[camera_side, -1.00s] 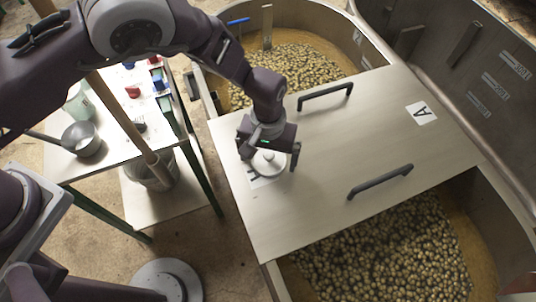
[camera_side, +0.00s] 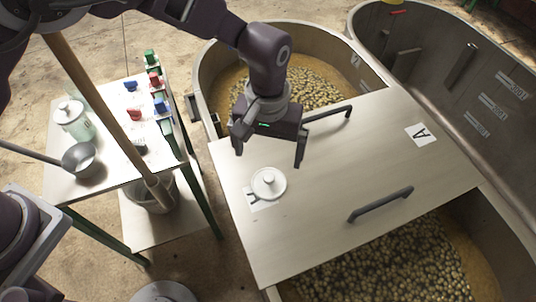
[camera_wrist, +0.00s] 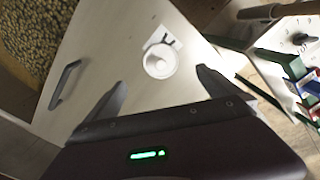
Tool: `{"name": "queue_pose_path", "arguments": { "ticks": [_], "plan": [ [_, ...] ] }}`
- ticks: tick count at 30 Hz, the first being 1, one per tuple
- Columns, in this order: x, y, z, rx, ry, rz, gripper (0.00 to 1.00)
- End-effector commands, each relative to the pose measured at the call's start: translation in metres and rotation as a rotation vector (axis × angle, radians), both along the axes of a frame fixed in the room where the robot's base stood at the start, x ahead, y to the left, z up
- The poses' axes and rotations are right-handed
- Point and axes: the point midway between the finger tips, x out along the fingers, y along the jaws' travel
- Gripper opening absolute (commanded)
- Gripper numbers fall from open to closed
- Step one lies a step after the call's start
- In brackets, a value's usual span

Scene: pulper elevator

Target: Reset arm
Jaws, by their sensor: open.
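My gripper (camera_side: 268,150) hangs above the pale board (camera_side: 350,165) that lies across the round tank. Its fingers are spread apart with nothing between them. A white round lid with a knob (camera_side: 268,184) rests on the board near its left edge, below and apart from the fingers. It partly covers a white label (camera_side: 262,203). In the wrist view the white lid (camera_wrist: 160,61) lies beyond and between the open fingertips (camera_wrist: 160,85).
Two dark handles (camera_side: 380,204) stand up from the board. The tank (camera_side: 215,65) holds many small round pieces. A side table (camera_side: 110,150) at left carries a lidded jar (camera_side: 75,122), a saucepan (camera_side: 82,160) and small coloured items. A pole (camera_side: 110,110) leans in front of it.

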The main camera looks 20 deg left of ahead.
Motion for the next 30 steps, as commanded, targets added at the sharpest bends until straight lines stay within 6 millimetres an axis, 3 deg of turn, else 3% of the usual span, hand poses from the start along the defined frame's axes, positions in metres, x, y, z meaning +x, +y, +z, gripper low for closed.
{"name": "queue_pose_path", "arguments": {
  "ticks": [9, 11, 14, 17, 18, 21, 25, 27, 30],
  "plan": [
    [0.000, 0.000, 0.000, -0.001, 0.000, 0.000, 1.00],
    [0.003, 0.004, 0.007, -0.006, -0.003, -0.002, 1.00],
    [0.014, 0.033, 0.053, -0.036, -0.025, -0.023, 1.00],
    [0.017, 0.095, 0.126, -0.070, -0.077, -0.078, 1.00],
    [0.012, 0.123, 0.154, -0.074, -0.104, -0.109, 1.00],
    [-0.017, 0.197, 0.214, -0.058, -0.183, -0.188, 1.00],
    [-0.074, 0.271, 0.259, 0.017, -0.281, -0.274, 1.00],
    [-0.114, 0.283, 0.266, 0.031, -0.337, -0.276, 1.00],
    [-0.162, 0.275, 0.258, 0.020, -0.417, -0.223, 1.00]
  ]
}}
